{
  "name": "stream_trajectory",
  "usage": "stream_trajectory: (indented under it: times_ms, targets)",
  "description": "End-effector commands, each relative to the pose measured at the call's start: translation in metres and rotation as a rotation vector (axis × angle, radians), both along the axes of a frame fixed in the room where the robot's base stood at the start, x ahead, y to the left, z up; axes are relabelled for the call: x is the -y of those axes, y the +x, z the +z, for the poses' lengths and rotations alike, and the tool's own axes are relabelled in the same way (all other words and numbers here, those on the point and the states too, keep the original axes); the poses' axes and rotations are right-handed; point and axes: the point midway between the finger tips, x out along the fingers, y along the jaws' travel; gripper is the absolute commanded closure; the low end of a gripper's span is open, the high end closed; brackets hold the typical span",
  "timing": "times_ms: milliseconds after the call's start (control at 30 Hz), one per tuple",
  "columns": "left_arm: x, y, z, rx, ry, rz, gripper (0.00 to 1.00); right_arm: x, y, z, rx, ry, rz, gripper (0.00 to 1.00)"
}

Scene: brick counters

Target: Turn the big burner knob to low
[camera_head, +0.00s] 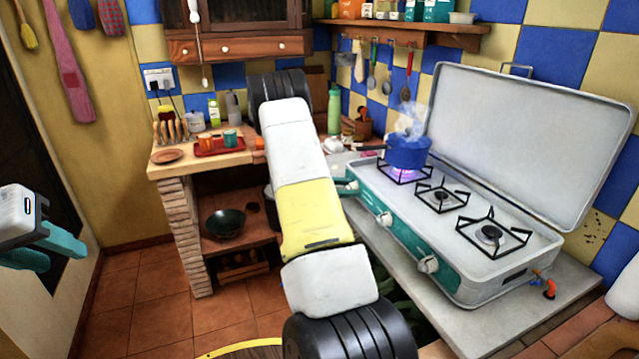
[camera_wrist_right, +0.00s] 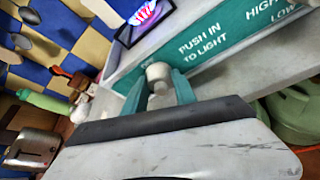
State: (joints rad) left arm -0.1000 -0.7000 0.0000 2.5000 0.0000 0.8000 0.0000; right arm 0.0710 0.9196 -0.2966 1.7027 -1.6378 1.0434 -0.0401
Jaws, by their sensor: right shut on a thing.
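The stove (camera_head: 470,280) is a white camping cooker with a teal front and an open lid. A blue pot (camera_head: 408,152) steams on its far burner, over a purple-blue flame. Two white knobs show on the front, a middle one (camera_head: 384,219) and a near one (camera_head: 428,264). My right gripper (camera_head: 346,186) is at the far end of the front. In the right wrist view, its teal fingers are shut on a white knob (camera_wrist_right: 158,74) beside the words "PUSH IN TO LIGHT". My left gripper (camera_head: 45,250) is open and empty at the far left.
The raised stove lid (camera_head: 530,140) stands behind the burners. A red tray (camera_head: 218,146) with cups sits on the left counter, and a green bottle (camera_head: 334,108) stands in the corner. Utensils hang under the shelf (camera_head: 410,33). My right arm hides part of the counter.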

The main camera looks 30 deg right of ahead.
Motion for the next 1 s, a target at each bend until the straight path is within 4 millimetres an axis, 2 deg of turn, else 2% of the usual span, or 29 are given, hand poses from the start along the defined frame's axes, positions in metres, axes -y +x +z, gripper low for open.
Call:
stream_trajectory:
  times_ms: [700, 1000]
  targets:
    - [0.0, 0.0, 0.0, 0.0, 0.0, 0.0, 0.64, 0.0001, 0.0052, 0.0002, -0.66, 0.074, -0.001, 1.0]
    - [0.0, 0.0, 0.0, 0.0, 0.0, 0.0, 0.64, 0.0003, 0.0065, -0.0003, -0.871, 0.097, 0.001, 1.0]
